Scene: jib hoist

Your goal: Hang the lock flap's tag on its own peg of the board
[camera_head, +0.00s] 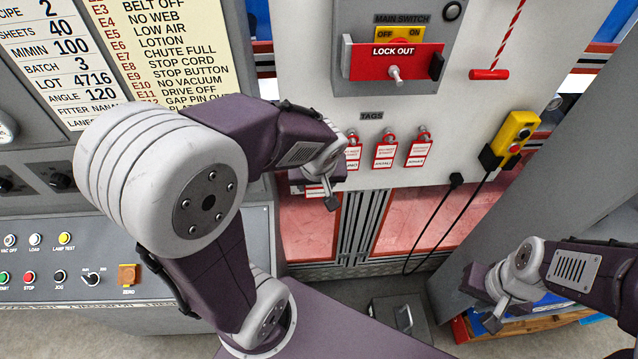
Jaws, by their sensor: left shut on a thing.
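The red lock flap marked LOCK OUT (408,62) sits across the main switch (400,35). Below it is the tag board with its TAGS label (371,116). Three red-and-white tags hang there in a row: a left tag (353,155), a middle tag (385,152) and a right tag (419,152). My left gripper (331,200) is just below and left of the row, shut on a red-and-white tag (315,191) partly hidden by the wrist. Any peg behind my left arm is hidden. My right gripper (492,322) is low at the right, away from the board; its jaws are unclear.
A yellow pendant control (515,133) hangs right of the tags, its black cable looping down. A red pull handle (489,74) hangs on a cord above it. A grey control panel with buttons (130,260) is at the left. Red-tinted panels (425,215) lie below the board.

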